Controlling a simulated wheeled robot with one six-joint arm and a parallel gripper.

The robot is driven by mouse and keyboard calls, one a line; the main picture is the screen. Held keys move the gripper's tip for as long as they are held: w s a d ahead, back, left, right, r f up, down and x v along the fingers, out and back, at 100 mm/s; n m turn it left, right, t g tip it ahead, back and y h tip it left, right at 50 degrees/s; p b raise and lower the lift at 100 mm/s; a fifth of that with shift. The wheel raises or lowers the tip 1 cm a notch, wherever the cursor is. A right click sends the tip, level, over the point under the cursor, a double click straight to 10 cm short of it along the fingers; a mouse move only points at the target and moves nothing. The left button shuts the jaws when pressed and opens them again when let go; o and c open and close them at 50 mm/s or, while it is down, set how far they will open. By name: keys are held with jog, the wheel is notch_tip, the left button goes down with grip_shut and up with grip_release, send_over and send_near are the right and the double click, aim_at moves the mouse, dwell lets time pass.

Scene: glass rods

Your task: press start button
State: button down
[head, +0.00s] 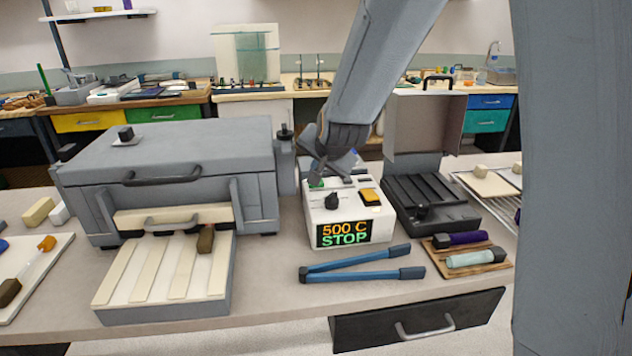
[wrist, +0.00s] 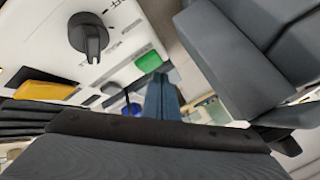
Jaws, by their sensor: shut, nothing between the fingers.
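The white control box (head: 318,222) stands on the bench right of the grey kiln, its display reading "500 C" and "STOP". A green button (head: 316,184) sits at the back left of its top, partly hidden by my gripper. The green button also shows in the wrist view (wrist: 148,62), near the gripper. A black knob (head: 332,200) and an amber switch (head: 370,197) are on the same panel. My gripper (head: 318,173) is shut and empty, over the back left of the box by the green button. I cannot tell whether it touches the button.
The grey kiln (head: 190,150) stands close on the left with a drawer tray (head: 160,311) in front. Blue tongs (head: 360,264) lie before the box. An open black case (head: 440,215) stands at the right, beside a wooden board (head: 503,262) with coloured rods.

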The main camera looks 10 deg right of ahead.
jog(key=shift+f, duration=0.1)
dwell(0.7)
jog(key=shift+f+b, duration=0.35)
jog(key=shift+b, duration=0.05)
jog(key=shift+f+b, duration=0.45)
dwell(0.8)
jog(key=shift+r, duration=0.1)
jog(key=shift+r+p, duration=0.75)
jog(key=shift+r, duration=0.05)
jog(key=shift+r, duration=0.1)
notch_tip(320, 180, up, 5)
jog(key=p, duration=0.4)
dwell(0.7)
